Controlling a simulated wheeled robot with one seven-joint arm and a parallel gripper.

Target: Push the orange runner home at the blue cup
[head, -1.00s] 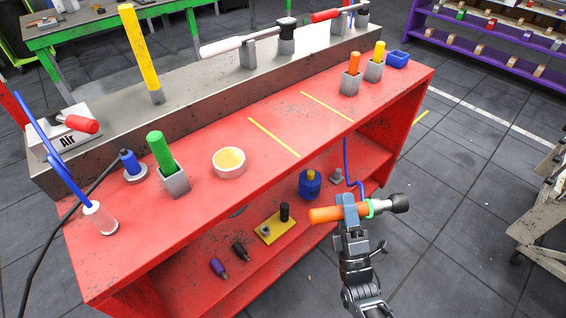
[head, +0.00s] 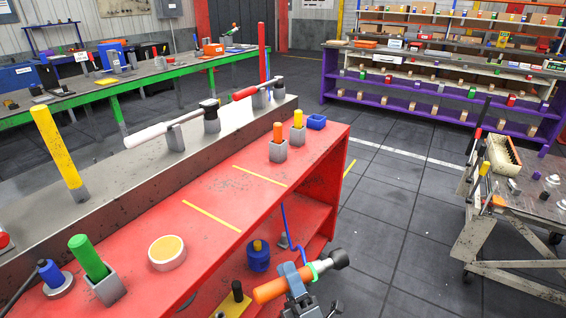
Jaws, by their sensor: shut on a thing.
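My gripper (head: 293,280) is shut on an orange-handled tool (head: 267,291) with a green ring and a dark, blunt head at upper right. The tool is in the air in front of the red bench. A blue round cup (head: 258,261) with a yellow-orange knob stands on the bench's lower shelf, just behind the tool. I cannot tell which of these orange pieces is the runner.
The red bench top (head: 225,178) also carries a yellow peg (head: 297,118), a green peg (head: 87,256) and a round dish (head: 167,252). A cart (head: 520,215) stands right; floor between is clear.

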